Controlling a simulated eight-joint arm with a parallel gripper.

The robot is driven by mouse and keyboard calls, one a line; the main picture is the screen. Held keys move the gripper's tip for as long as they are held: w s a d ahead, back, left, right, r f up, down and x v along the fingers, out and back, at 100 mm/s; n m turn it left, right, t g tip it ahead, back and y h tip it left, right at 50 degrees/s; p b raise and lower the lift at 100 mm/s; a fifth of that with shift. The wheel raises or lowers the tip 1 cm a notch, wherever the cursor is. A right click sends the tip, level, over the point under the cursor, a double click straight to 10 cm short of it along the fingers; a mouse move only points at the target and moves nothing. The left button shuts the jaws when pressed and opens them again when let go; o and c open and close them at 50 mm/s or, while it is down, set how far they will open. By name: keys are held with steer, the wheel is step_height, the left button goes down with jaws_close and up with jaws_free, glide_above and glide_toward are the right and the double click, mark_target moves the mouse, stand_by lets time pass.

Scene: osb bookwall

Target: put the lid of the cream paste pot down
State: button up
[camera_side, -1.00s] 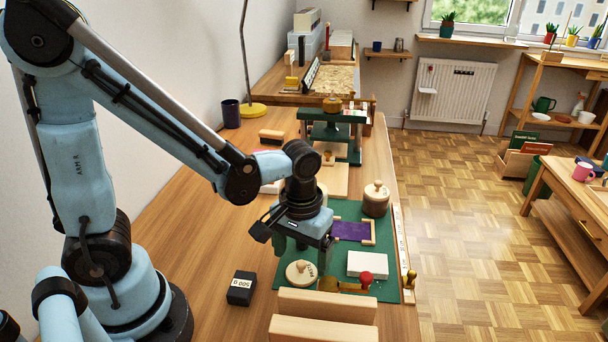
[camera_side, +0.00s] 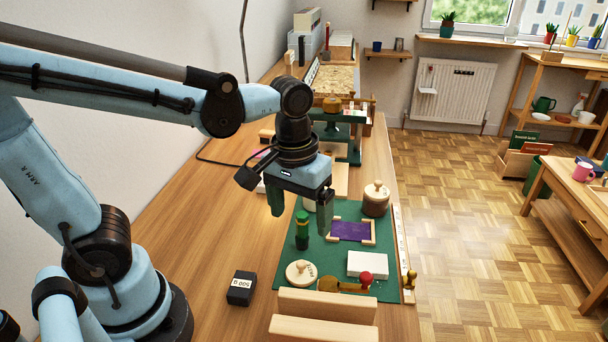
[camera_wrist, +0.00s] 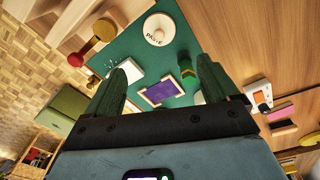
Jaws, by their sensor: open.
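The cream lid (camera_side: 300,272), with a knob and the lettering PASTE, lies on the front left of the green mat (camera_side: 335,208). In the wrist view the lid (camera_wrist: 158,29) shows at the top, clear of both fingers. My gripper (camera_side: 300,214) is open and empty, raised above the mat and beyond the lid. Both fingers also show in the wrist view (camera_wrist: 163,72). A pale object (camera_side: 310,204) stands partly hidden behind my gripper; I cannot tell whether it is the cream pot.
A green bottle (camera_side: 302,231) stands behind the lid. A purple framed piece (camera_side: 351,231), a white block (camera_side: 367,264), a red-knobbed brass tool (camera_side: 348,285) and a brown lidded pot (camera_side: 376,200) share the mat. A black box (camera_side: 241,288) is left, wooden blocks (camera_side: 327,305) in front.

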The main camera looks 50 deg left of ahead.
steer(key=a+m+t, duration=0.1)
steer(key=t, duration=0.1)
steer(key=a+m+t, duration=0.1)
steer(key=a+t, duration=0.1)
steer(key=a+r+m+t, duration=0.1)
steer(key=m+t, duration=0.1)
steer(key=shift+w+a+t, duration=0.25)
steer(key=shift+w+t, duration=0.05)
